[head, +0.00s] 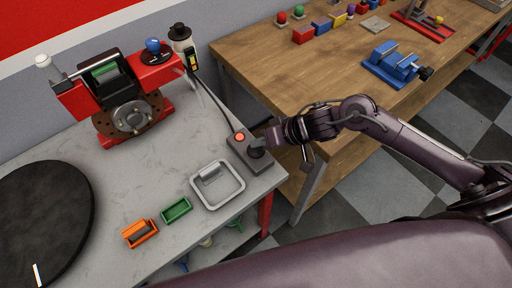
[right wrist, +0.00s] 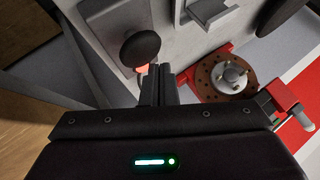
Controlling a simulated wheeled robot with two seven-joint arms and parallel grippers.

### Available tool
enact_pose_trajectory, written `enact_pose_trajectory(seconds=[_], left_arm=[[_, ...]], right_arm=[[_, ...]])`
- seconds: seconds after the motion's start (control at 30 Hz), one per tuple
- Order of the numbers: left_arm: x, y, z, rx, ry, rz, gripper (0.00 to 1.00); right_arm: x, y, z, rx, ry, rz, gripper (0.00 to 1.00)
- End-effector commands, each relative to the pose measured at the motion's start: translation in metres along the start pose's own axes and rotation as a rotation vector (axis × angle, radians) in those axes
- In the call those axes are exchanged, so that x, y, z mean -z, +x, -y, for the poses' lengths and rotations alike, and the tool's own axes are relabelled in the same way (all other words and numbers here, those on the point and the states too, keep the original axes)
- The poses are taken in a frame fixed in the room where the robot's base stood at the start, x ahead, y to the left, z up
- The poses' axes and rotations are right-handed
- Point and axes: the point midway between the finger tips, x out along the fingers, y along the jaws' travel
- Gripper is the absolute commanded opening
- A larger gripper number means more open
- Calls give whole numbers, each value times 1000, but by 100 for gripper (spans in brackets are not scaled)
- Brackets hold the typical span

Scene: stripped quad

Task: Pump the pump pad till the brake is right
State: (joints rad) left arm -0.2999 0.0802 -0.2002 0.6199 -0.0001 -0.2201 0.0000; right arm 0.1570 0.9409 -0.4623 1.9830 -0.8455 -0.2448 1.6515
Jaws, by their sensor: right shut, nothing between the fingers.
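The pump box (head: 246,160) is a dark grey block at the grey table's right edge, with a red button (head: 240,138) and a round black pad (head: 256,147) on top. In the right wrist view the black pad (right wrist: 141,47) and the red button (right wrist: 143,69) are just beyond my fingertips. My right gripper (head: 272,134) is shut and empty, close beside the pad; I cannot tell whether it touches. The brake, a brown disc with a silver hub (head: 133,117), stands on a red frame (head: 72,100). It also shows in the right wrist view (right wrist: 232,75). My left gripper is out of view.
A black-capped bottle with a yellow display (head: 193,62) stands behind; a hose runs towards the pump box. A grey tray (head: 217,199), green bin (head: 177,211), orange bin (head: 139,232) and black disc (head: 40,215) lie on the table. A wooden bench (head: 260,60) holds a blue vise (head: 392,66).

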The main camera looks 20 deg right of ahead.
Motion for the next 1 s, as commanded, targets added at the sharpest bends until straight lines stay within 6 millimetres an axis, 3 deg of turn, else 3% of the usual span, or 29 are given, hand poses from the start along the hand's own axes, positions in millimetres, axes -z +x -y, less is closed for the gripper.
enact_pose_trajectory(seconds=[1.0], left_arm=[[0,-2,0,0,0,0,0]], right_arm=[[-6,8,-6,0,1,0,0]])
